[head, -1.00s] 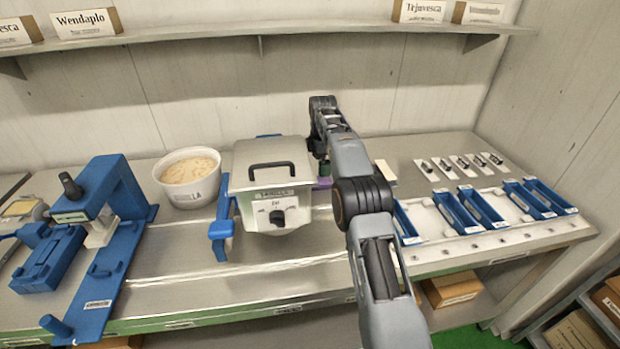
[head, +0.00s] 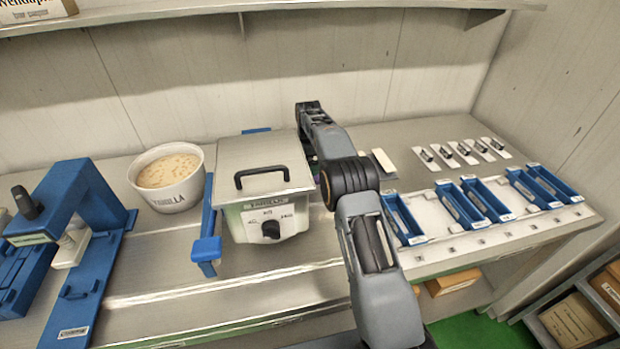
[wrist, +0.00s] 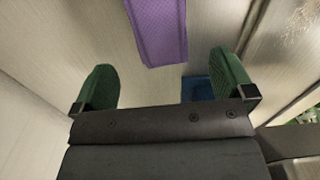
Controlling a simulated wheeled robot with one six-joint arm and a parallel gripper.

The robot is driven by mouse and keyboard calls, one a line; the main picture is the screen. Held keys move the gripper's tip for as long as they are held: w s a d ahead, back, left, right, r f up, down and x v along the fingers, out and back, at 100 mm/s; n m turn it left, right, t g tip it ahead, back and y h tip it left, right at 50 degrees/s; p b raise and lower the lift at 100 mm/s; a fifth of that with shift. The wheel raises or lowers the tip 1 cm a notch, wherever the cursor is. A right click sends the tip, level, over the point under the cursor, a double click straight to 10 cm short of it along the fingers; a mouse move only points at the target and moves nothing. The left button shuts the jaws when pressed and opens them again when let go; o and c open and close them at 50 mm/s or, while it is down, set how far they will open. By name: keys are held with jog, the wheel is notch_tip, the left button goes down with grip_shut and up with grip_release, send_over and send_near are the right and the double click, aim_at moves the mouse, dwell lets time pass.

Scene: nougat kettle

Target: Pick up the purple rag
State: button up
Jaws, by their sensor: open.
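The purple rag (wrist: 158,30) shows in the wrist view at the top middle, as a flat textured strip. Its lower end lies between the lines of my fingers, and its upper part runs out of the picture. My gripper (wrist: 162,62) is open, with its two green fingers spread to the left and right of the rag's end. Nothing is held. I cannot tell how far the fingertips are from the rag in height. In the head view my arm hides the gripper and nearly all of the rag, just right of the kettle.
The kettle (head: 265,168) with its black handle stands close left of my arm. A white tub (head: 170,178) and a blue press (head: 75,215) are further left. Blue trays (head: 485,201) and a pale block (head: 384,160) lie to the right. A shelf (head: 240,10) hangs above.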

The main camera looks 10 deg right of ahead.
jog(key=shift+d+f+p, duration=0.15)
jog(key=shift+f+p, duration=0.15)
jog(key=shift+f, duration=1.15)
jog(key=shift+d+f+p, duration=0.1)
jog(key=shift+f+p, duration=0.2)
jog(key=shift+f, duration=1.1)
jog(key=shift+c, duration=0.4)
jog(key=c, duration=0.9)
jog(key=shift+c, duration=0.2)
jog(key=shift+r, duration=0.1)
notch_tip(320, 180, up, 10)
jog(key=shift+b, duration=0.35)
